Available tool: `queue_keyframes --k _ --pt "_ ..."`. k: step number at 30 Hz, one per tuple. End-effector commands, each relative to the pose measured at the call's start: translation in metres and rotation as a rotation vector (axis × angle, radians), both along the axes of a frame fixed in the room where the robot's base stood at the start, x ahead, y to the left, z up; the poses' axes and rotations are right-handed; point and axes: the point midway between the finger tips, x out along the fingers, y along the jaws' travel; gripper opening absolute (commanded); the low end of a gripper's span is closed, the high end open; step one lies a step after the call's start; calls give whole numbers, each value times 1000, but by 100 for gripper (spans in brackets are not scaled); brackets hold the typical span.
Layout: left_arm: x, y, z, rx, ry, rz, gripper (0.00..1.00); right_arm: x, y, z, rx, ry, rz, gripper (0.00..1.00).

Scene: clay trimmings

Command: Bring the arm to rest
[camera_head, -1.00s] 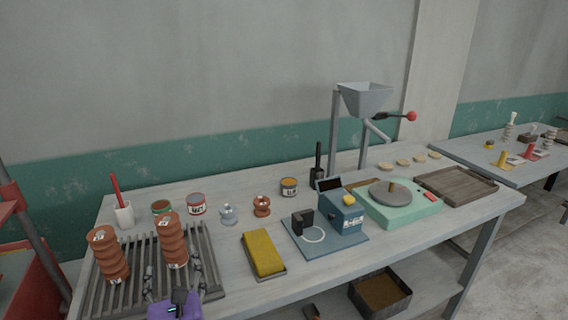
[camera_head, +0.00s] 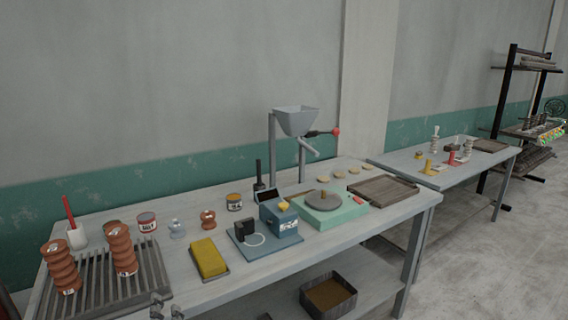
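The tips of one of my grippers (camera_head: 167,307) show at the bottom left edge of the head view, in front of the slatted rack. I take it to be my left gripper from its place. Its two dark fingertips stand apart with nothing visible between them. The rest of that gripper and its arm are below the frame. My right gripper and arm are not in view.
The slatted rack (camera_head: 95,292) holds two brown ribbed cylinders (camera_head: 121,249). A yellow block (camera_head: 209,258), a blue device (camera_head: 279,220), a green wheel unit (camera_head: 330,216) and a hopper (camera_head: 297,122) stand on the workbench (camera_head: 330,242). A second table (camera_head: 400,162) is to the right.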

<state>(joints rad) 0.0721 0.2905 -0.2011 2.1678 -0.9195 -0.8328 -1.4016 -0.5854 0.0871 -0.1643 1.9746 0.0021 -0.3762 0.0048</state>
Motion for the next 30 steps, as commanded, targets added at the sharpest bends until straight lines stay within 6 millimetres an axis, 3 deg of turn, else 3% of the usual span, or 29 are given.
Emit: queue_keyframes --k 5,8,12,15,18,22,30 --pt "-19 -34 -74 -687 -28 -26 64 13 15 8 26 -20 -1 74" --pt "-51 -52 -126 -1140 -19 56 64 15 17 12 30 -23 1 74" --pt "-124 -75 -195 -1782 -31 333 64 9 12 15 23 -12 3 74" --pt "-183 -84 -232 -2090 -72 571 64 6 9 16 19 -7 6 74" --pt "-234 -86 -256 -2200 -92 736 64 8 8 21 16 -12 10 74" --pt "-278 -83 -272 -2194 -93 843 64 9 8 24 15 -17 11 74" --pt "-280 -83 -273 -2192 -92 847 64 8 8 25 14 -17 11 74"
